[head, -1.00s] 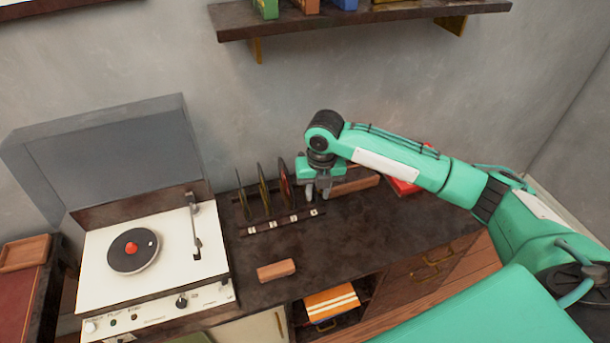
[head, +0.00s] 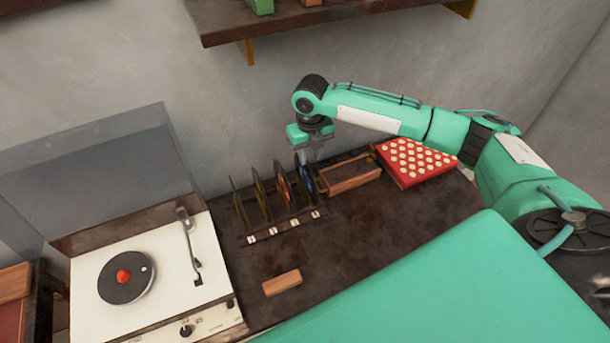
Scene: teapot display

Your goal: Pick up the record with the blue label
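The record with the blue label (head: 307,184) stands upright, the rightmost of several records in a dark rack (head: 270,234) on the cabinet top. Only part of its blue label shows. My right gripper (head: 311,158) points down at the top edge of this record, its fingers overlapping that edge in the head view. The gap between the fingers is too small and hidden to tell whether they are closed on it. My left gripper is not in view.
A turntable (head: 90,288) with its lid up stands left of the rack. A wooden tray (head: 352,187) and a red box with pale dots (head: 420,178) lie to the right. A wooden block (head: 282,283) lies in front. A wall shelf (head: 350,20) hangs above.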

